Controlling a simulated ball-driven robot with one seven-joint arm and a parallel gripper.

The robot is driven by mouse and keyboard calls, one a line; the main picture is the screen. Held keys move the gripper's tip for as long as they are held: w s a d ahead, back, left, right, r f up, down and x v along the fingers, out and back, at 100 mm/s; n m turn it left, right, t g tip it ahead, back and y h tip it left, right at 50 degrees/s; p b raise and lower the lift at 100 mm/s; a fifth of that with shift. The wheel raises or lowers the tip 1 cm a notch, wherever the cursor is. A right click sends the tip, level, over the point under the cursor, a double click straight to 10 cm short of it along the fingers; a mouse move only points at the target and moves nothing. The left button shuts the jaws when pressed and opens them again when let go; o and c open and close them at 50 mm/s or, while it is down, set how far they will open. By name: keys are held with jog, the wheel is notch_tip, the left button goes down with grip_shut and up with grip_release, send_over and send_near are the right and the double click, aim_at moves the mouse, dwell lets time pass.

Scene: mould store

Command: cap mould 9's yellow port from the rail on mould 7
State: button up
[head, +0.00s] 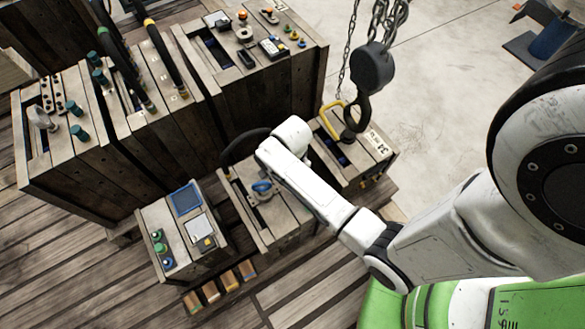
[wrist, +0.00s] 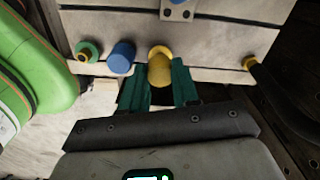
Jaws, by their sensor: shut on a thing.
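In the wrist view my gripper (wrist: 157,82) has its two green fingers closed on a yellow cap (wrist: 160,70). The cap is against or just in front of a rounded yellow port (wrist: 160,51) on a pale mould face (wrist: 215,58). I cannot tell whether the cap is seated or only lined up. On the same face are a green port with an open dark centre (wrist: 87,51), a blue cap (wrist: 121,57) and another yellow fitting (wrist: 249,63) with a black hose. In the head view my arm's white end hides the gripper and cap. No mould number is readable.
In the head view a hanging hook (head: 357,112) with chains is close to the arm, over a mould with a yellow handle (head: 331,118). Tall moulds (head: 130,140) stand at left.

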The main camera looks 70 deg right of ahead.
jog(key=shift+f, duration=1.05)
dwell(1.7)
jog(key=o, duration=1.1)
notch_tip(320, 180, up, 11)
jog(key=p, duration=0.3)
jog(key=s+a+r+n+p, duration=0.2)
jog(key=a+r+n, duration=0.1)
jog(key=r+n, duration=0.2)
jog(key=s+a+r+n+p, duration=0.2)
jog(key=r+n, duration=0.3)
jog(key=n, duration=0.4)
jog(key=s+a+r+n+t+p, duration=0.1)
jog(key=s+a+r+n+p, duration=0.2)
jog(key=n, duration=0.4)
jog(key=shift+s+a+r+n, duration=0.15)
jog(key=shift+a+r, duration=0.25)
jog(key=shift+r, duration=0.1)
jog(key=shift+s+a+r+n, duration=0.1)
jog(key=shift+a+r+n, duration=0.05)
jog(key=shift+a+r, duration=0.3)
